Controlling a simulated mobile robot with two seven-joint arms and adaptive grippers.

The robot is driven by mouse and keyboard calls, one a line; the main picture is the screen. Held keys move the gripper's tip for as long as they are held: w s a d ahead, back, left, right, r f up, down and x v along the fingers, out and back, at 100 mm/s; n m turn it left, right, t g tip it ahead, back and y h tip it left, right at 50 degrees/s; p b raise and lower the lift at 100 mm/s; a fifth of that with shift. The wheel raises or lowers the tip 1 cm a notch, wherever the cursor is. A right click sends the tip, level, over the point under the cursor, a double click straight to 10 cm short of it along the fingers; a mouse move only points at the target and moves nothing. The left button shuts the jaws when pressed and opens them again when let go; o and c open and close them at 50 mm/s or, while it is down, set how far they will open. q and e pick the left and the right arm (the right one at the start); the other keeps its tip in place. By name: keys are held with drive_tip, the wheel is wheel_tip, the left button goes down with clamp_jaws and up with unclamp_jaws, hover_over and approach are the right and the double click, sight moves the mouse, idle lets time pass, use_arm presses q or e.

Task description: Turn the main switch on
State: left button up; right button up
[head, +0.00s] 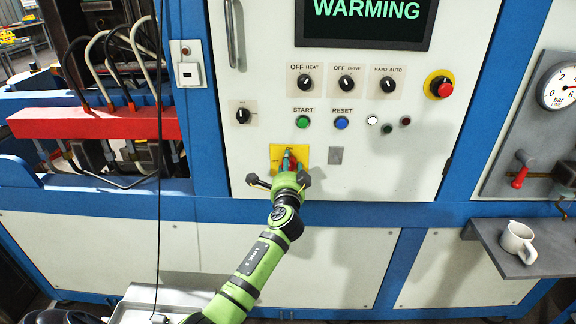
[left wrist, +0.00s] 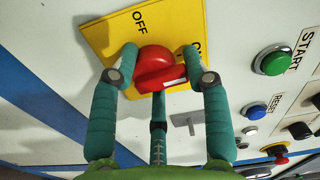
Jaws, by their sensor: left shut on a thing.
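The main switch is a red rotary knob (left wrist: 158,66) on a yellow plate (head: 303,152) low on the white cabinet front. In the left wrist view the plate (left wrist: 100,32) reads OFF, and a partly covered ON stands near the right finger. The knob's grip bar lies roughly sideways in that view, with a white mark at its right end. My left gripper (head: 290,163) is at the plate. In the left wrist view its teal fingers (left wrist: 160,62) are shut on the knob, one on each side. My right gripper is not in view.
A screen (head: 366,18) above reads WARMING. Above the switch are a green START button (head: 303,122), a blue RESET button (head: 341,123), several black selectors and a red emergency button (head: 444,89). A shelf (head: 540,262) with a white mug (head: 517,241) juts out right.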

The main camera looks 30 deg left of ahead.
use_arm(q)
drive_tip(key=shift+d+f, duration=0.35)
drive_tip(key=shift+f, duration=0.15)
drive_tip(key=o, duration=1)
drive_tip(key=shift+w, duration=0.2)
drive_tip(key=shift+a+r, duration=0.2)
drive_tip(key=shift+s, duration=0.15)
drive_tip(key=v, duration=1.2)
